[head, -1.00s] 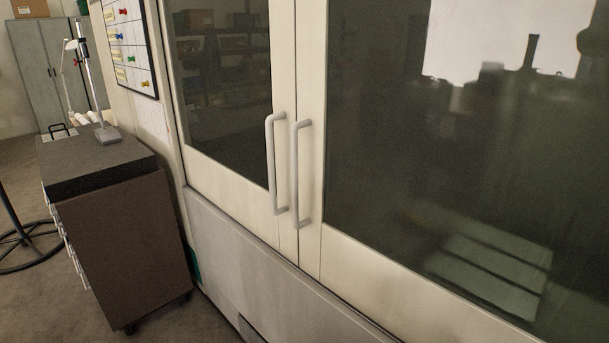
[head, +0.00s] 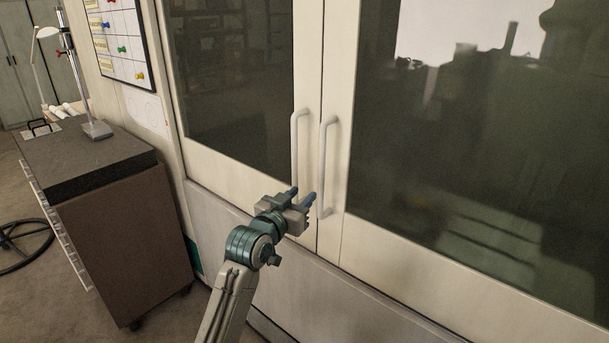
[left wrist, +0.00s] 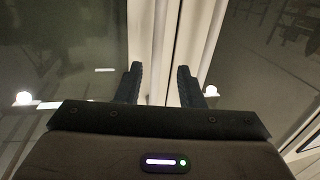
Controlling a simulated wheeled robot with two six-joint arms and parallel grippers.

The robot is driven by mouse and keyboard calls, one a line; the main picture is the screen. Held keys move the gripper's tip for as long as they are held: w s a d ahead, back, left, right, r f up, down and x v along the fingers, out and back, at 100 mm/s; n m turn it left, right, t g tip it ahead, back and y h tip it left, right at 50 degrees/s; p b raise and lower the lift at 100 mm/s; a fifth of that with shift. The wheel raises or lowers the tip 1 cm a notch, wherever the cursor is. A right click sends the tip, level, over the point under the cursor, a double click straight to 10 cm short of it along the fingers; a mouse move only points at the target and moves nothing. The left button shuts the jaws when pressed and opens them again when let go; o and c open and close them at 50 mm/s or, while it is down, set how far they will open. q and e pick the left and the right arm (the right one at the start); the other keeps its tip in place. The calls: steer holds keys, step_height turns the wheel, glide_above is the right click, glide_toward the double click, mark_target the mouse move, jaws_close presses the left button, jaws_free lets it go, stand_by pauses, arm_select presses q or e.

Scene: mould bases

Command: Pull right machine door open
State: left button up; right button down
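The right machine door (head: 450,190) has a cream frame and a large dark window, and it is closed against the left door (head: 235,90). Its pale vertical bar handle (head: 327,160) stands beside the left door's similar handle (head: 295,145). My left gripper (head: 304,197) is in front of the doors, near the lower ends of both handles. In the left wrist view its two dark fingers (left wrist: 158,85) are spread apart, with pale door frame seen between them. It holds nothing that I can see. My right gripper is not in view.
A brown cabinet (head: 125,240) with a dark top stands at the left, beside the machine. A lamp or stand (head: 95,128) is on it. A board with coloured pins (head: 122,45) hangs above. A wheeled stool base (head: 20,245) is on the floor at far left.

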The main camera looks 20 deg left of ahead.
mark_target(320, 176)
arm_select(q)
steer(key=w+p, duration=0.1)
steer(key=w, duration=0.2)
steer(key=w+d+p, duration=0.1)
steer(key=w, duration=0.2)
steer(key=w+r+p, duration=0.1)
steer(key=w+p, duration=0.1)
steer(key=w, duration=0.2)
steer(key=shift+d, duration=0.4)
steer(key=shift+w+d+f, duration=0.1)
steer(key=shift+w, duration=0.25)
steer(key=c, duration=0.7)
jaws_close()
